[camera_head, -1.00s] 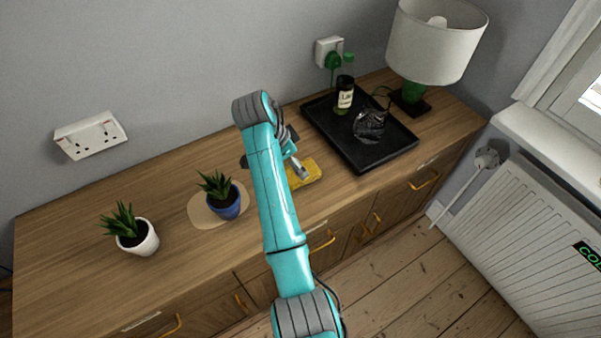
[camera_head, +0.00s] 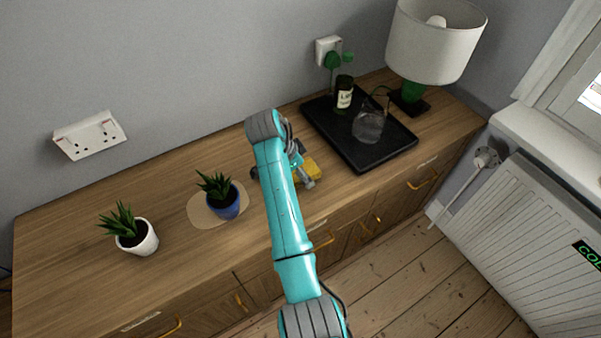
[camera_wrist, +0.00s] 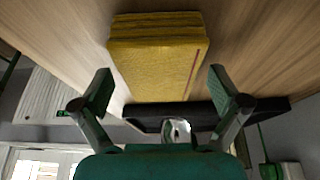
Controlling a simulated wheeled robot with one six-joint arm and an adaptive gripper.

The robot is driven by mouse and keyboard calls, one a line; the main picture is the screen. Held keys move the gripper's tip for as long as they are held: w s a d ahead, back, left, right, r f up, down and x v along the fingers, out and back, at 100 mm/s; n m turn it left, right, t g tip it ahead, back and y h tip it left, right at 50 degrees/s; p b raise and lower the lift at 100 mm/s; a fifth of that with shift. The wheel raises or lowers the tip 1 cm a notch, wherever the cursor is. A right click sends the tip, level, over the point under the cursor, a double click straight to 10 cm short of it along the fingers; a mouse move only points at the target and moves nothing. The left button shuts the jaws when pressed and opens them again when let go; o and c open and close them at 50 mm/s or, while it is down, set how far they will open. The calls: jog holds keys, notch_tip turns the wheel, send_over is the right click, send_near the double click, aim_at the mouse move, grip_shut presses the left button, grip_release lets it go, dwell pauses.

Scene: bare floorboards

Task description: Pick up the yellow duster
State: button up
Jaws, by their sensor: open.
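The yellow duster (camera_wrist: 158,60) is a folded, thick yellow cloth with a thin red line near one edge. It lies on the wooden sideboard top. In the head view the duster (camera_head: 313,170) shows only in part, because my arm and gripper cover some of it. My gripper (camera_wrist: 160,88) is open in the wrist view, its two fingers apart with the duster's near part between and beyond them. Nothing is held. In the head view my gripper (camera_head: 306,177) is low beside the duster; whether it touches the duster I cannot tell.
A black tray (camera_head: 375,161) with a bottle (camera_head: 343,97) and a glass jug (camera_head: 368,126) lies to the right. A lamp (camera_head: 435,45) stands behind it. A blue-potted plant (camera_head: 224,203) and a white-potted plant (camera_head: 138,240) stand left. The sideboard top (camera_head: 75,215) is clear between.

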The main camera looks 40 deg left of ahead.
jog(key=shift+f, duration=0.2)
dwell(0.3)
jog(key=c, duration=1.2)
notch_tip(320, 180, up, 10)
jog(key=shift+r, duration=0.25)
